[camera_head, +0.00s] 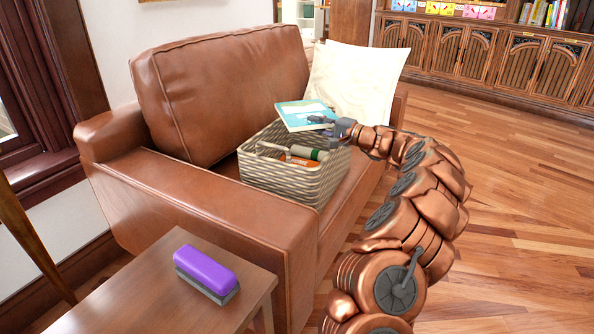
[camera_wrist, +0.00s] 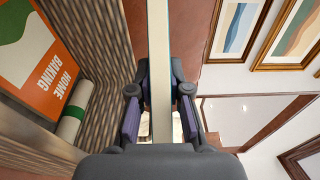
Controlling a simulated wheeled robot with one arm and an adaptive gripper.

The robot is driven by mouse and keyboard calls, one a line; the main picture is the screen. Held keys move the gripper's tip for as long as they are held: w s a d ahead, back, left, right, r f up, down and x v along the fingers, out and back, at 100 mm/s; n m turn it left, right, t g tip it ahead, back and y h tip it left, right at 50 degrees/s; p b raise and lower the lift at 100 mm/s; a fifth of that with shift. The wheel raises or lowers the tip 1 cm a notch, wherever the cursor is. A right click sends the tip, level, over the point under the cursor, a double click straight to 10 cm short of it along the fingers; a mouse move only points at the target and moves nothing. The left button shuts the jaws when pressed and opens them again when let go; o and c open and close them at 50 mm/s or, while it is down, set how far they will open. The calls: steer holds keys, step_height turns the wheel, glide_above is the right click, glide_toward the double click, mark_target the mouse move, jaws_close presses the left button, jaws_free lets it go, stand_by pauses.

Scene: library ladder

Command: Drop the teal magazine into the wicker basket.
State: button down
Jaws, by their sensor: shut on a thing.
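The teal magazine (camera_head: 303,112) has a teal and white cover and is held up at the back right rim of the wicker basket (camera_head: 318,187). In the wrist view the magazine (camera_wrist: 160,50) shows edge-on between the fingers, with the basket wall (camera_wrist: 105,45) to its left. My gripper (camera_head: 331,124) is shut on the magazine; its fingers also show in the wrist view (camera_wrist: 160,108). I cannot tell how much of the magazine is over the basket opening. The basket stands on the sofa seat.
An orange "Home Baking" book (camera_wrist: 45,75) and a green and white roll (camera_wrist: 72,120) lie in the basket. A brown leather sofa (camera_head: 220,90) with a cream cushion (camera_head: 355,85) surrounds it. A purple-topped eraser-like block (camera_head: 206,272) sits on a side table (camera_head: 150,300).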

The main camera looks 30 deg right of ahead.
steer(key=shift+f, duration=0.55)
steer(key=c, duration=1)
jaws_free()
steer(key=shift+c, duration=0.2)
steer(key=v, duration=1.2)
steer(key=shift+w+r, duration=0.1)
steer(key=shift+r, duration=0.05)
